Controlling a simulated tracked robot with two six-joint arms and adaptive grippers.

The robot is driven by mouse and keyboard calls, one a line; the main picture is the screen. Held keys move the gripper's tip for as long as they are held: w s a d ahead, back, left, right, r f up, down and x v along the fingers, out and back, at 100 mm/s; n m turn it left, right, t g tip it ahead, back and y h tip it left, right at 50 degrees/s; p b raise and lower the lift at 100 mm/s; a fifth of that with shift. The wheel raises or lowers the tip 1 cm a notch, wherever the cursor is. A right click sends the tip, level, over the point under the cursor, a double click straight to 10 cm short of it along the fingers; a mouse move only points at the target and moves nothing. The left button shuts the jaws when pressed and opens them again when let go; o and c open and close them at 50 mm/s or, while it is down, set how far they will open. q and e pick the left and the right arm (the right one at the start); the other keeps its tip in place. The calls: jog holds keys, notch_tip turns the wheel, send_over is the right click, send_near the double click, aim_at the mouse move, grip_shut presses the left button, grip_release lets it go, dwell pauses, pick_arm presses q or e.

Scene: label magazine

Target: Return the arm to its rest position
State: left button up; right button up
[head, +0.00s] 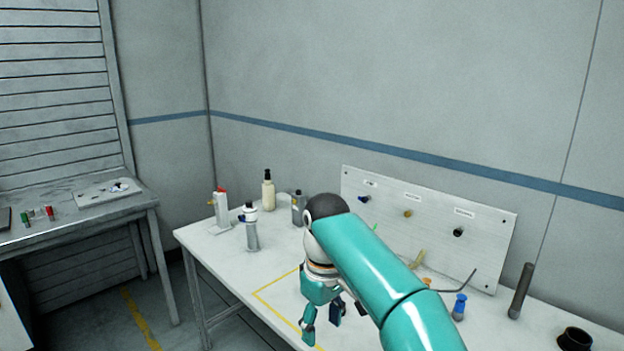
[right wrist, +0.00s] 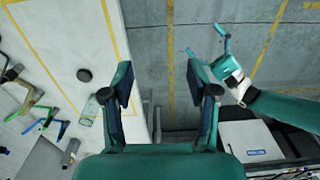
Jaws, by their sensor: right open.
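My right arm, teal, reaches over the white table (head: 205,236) in the head view. My right gripper (head: 322,322) hangs beside the table's front edge, fingers apart and empty. In the right wrist view my right gripper (right wrist: 163,88) has nothing between its fingers; the table edge and the grey floor lie beyond it. My left gripper (right wrist: 206,42) shows at the upper right of the right wrist view, over the floor, with its fingers apart and empty. The left arm is not in the head view.
A white labelled board (head: 480,215) with pegs stands at the table's back. Several bottles, including a cream one (head: 268,194), stand at the table's left. A dark cylinder (head: 520,291) and a black cup (head: 574,339) stand at right. A yellow outline (head: 268,302) marks the table.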

pick_arm(q)
jog(key=s+f+m+g+y, duration=0.2)
jog(key=s+f+m+y, duration=0.4)
jog(key=s+f, duration=0.65)
pick_arm(e)
jog(key=s+d+f+m+y, duration=0.1)
jog(key=d+f+m, duration=0.1)
jog(key=f, duration=1.1)
jog(key=s+d+f+m+y, duration=0.1)
jog(key=d+f, duration=0.1)
jog(key=f, duration=1.2)
jog(key=s+d+f+m+y, duration=0.2)
jog(key=s+d+f+m, duration=0.15)
jog(key=s+f, duration=0.65)
pick_arm(q)
jog(key=s+m+t+y, duration=0.2)
jog(key=s+m+y, duration=0.1)
jog(key=s+m, duration=0.6)
jog(key=shift+s+m+t+y, duration=0.3)
jog(key=shift+s+t, duration=0.1)
jog(key=shift+s, duration=0.65)
pick_arm(e)
jog(key=s+d+f+m, duration=0.2)
jog(key=s+d+m, duration=0.1)
jog(key=s, duration=1.1)
jog(key=shift+s+m+t, duration=0.25)
jog(key=shift+m+t, duration=0.05)
jog(key=shift+m, duration=0.45)
